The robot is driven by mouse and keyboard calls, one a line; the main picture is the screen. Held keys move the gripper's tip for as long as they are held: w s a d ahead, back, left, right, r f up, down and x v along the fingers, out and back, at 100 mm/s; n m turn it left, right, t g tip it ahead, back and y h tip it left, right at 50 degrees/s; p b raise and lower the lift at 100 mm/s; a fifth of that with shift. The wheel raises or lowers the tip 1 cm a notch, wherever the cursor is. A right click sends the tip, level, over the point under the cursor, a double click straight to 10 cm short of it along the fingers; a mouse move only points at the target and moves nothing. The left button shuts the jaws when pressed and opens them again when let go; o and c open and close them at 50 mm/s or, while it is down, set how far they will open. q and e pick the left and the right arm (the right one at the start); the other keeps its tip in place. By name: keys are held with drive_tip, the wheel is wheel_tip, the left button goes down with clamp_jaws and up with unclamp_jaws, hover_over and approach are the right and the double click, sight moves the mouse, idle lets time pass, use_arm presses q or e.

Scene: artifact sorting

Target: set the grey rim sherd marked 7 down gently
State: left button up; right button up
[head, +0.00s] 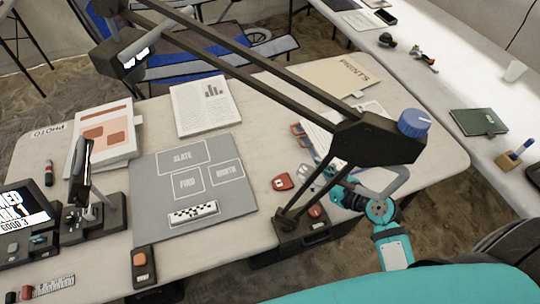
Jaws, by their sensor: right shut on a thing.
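My right gripper (343,194) is at the right part of the table, behind the lower struts of a black desk lamp. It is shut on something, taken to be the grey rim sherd. The lamp hides most of its fingers, and I cannot make out the sherd's shape or a mark 7. A grey curved piece shows at the wrist, but I cannot tell whether it is part of my arm. My left gripper is not in view.
The desk lamp (375,140) stretches across the table, close to my right gripper. A red piece (282,182) lies left of the gripper. Papers and a PRINTS folder (325,78) lie behind.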

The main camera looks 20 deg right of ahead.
hover_over(274, 158)
drive_tip(key=shift+s+f+p, duration=0.1)
drive_tip(key=shift+f+p, duration=0.35)
drive_tip(key=shift+f, duration=0.25)
wheel_tip(274, 158, down, 3)
drive_tip(key=shift+f+b, duration=0.1)
drive_tip(key=shift+b, duration=0.5)
drive_tip(key=shift+f, duration=0.1)
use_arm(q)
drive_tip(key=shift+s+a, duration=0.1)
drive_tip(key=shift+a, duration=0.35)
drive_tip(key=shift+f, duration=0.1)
